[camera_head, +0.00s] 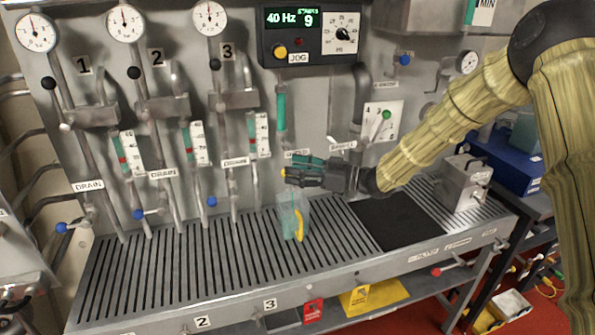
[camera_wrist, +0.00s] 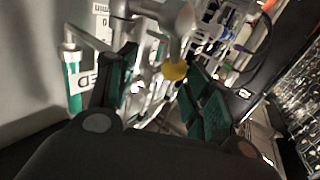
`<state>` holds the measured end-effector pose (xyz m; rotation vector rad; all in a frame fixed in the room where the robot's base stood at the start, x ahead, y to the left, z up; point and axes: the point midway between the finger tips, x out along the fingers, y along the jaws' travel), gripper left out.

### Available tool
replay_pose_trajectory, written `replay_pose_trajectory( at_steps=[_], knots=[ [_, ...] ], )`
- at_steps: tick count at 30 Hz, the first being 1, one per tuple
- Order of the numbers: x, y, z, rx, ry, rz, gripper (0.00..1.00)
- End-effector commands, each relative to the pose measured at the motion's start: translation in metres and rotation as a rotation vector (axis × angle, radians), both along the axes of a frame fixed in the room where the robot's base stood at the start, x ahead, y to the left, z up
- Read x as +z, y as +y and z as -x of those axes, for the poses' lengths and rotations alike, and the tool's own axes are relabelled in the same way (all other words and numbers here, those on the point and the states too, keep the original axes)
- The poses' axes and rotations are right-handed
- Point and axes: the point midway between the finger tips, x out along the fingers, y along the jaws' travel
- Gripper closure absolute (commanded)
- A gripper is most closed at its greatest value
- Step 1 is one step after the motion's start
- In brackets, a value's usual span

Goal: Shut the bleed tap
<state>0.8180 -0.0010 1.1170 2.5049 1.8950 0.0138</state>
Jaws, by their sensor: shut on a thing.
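The bleed tap shows as a yellow knob (camera_head: 283,172) at the tips of my gripper (camera_head: 297,171) in the head view. In the wrist view the yellow knob (camera_wrist: 174,72), on a grey metal fitting, lies between the green-padded fingers of my gripper (camera_wrist: 160,70). My gripper is shut on the tap. A label ending in "ED" (camera_wrist: 88,82) is partly visible beside it, and the gripper covers much of the tap in the head view, so its exact angle is hard to tell.
A clear jug with a yellow handle (camera_head: 299,224) stands on the slotted drain tray (camera_head: 150,285) below my gripper. A green sight tube (camera_head: 281,108) rises above it. Gauge lines with blue-knobbed drain taps stand left. A metal block (camera_head: 464,185) sits right, past a black mat (camera_head: 395,220).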

Motion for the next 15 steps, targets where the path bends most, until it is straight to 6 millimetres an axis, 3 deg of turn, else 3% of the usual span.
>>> replay_pose_trajectory(
  at_steps=[15],
  knots=[
    [0.010, -0.017, 0.003, -0.007, -0.003, 0.002, 0.69]
  ],
)
